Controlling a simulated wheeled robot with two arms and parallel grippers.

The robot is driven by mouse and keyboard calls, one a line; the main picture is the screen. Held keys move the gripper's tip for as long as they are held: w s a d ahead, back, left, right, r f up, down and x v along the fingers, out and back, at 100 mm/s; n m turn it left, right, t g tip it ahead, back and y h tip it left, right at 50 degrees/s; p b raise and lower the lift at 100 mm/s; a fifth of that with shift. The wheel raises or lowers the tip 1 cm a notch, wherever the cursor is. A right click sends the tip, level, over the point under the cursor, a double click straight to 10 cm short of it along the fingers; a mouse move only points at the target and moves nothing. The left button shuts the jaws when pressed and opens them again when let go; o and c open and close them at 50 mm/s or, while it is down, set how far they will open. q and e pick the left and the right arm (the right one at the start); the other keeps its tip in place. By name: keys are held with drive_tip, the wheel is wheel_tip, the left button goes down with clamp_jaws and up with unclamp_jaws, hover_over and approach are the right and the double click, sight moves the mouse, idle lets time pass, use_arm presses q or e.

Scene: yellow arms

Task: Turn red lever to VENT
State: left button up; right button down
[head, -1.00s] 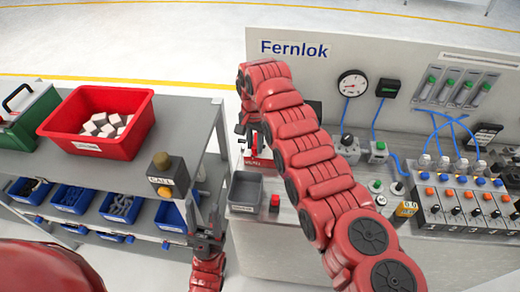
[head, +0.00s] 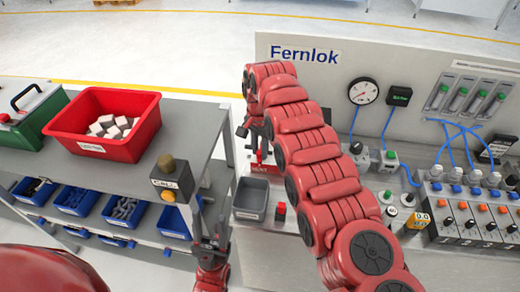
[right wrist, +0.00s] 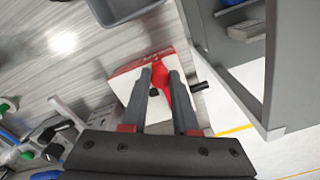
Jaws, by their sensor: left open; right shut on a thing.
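The red lever (right wrist: 161,76) shows in the right wrist view, on a white and red block (right wrist: 124,82). My right gripper (right wrist: 162,72) is shut on the lever, one finger on each side. In the head view my right gripper (head: 256,128) is small and partly hidden by my arm, above the red block (head: 262,165) at the bench's left end. The lever is hard to make out there, and I cannot read which mark it points at. My left gripper (head: 210,222) is open and empty, low between the shelf and the bench.
A grey bin (head: 250,198) and a red button (head: 280,210) are at the bench's front left. A call box (head: 172,175) and a red crate (head: 145,140) stand on the shelf at left. Gauges, valves and blue tubes fill the bench's right side.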

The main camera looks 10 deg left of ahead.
drive_tip(key=c, duration=0.7)
unclamp_jaws()
drive_tip(key=shift+r, duration=0.15)
wheel_tip(320, 180, up, 17)
drive_tip(key=p, duration=1.5)
drive_tip(key=shift+r, duration=0.1)
